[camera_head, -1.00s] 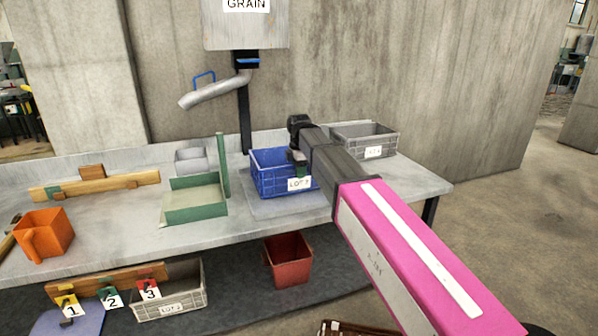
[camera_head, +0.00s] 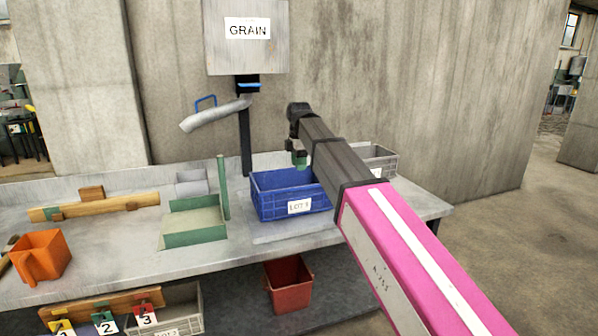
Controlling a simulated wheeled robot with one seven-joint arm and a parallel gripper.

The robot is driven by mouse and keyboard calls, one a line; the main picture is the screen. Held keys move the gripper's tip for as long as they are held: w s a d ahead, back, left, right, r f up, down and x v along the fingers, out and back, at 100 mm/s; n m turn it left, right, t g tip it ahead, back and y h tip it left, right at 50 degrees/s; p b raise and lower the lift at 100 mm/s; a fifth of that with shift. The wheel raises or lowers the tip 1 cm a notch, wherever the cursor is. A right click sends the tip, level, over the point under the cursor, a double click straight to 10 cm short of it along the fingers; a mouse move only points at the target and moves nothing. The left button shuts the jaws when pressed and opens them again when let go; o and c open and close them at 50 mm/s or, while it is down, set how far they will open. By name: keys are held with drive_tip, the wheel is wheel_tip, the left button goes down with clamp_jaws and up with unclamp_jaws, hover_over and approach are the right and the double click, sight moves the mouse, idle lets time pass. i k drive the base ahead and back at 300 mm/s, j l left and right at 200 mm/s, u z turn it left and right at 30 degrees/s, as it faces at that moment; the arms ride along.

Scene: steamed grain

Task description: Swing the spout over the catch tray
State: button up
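The grey spout (camera_head: 212,118) slants down to the left from below the hopper marked GRAIN (camera_head: 246,55).
The blue crate (camera_head: 282,206) stands on the bench, with a grey crate (camera_head: 381,160) behind my arm. A small grey bin (camera_head: 191,182), a thin green post (camera_head: 223,187) and an orange scoop (camera_head: 41,258) are further left. A dark post (camera_head: 245,145) stands under the hopper.

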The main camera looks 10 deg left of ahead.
sight(193, 121)
drive_tip(key=u, duration=1.5)
